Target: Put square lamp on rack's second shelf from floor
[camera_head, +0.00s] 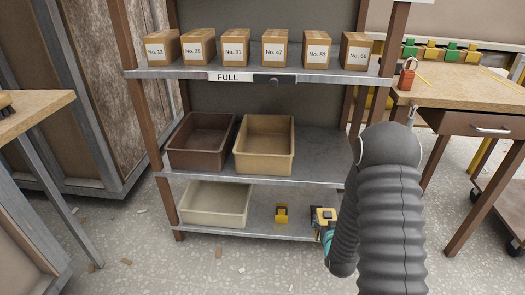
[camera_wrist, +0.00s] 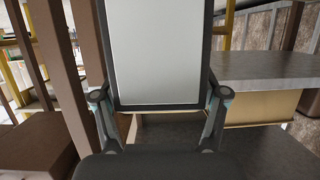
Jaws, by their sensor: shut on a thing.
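The square lamp has a pale flat panel in a dark frame and fills the upper middle of the wrist view (camera_wrist: 160,50). My gripper (camera_wrist: 160,108) is shut on it, one finger at each side of the frame. In the head view the lamp (camera_head: 325,214) shows small, yellow with a pale face, above my gripper (camera_head: 327,236), near the right end of the rack's lowest shelf; its exact depth is unclear. My arm hides part of this area. The second shelf from the floor (camera_head: 315,160) is above, bare right of its bins.
The second shelf holds a brown bin (camera_head: 200,142) and a tan bin (camera_head: 264,145). The lowest shelf holds a beige bin (camera_head: 214,204) and a small yellow object (camera_head: 281,212). Boxes fill the top shelf, marked FULL (camera_head: 228,77). A workbench (camera_head: 460,105) stands right.

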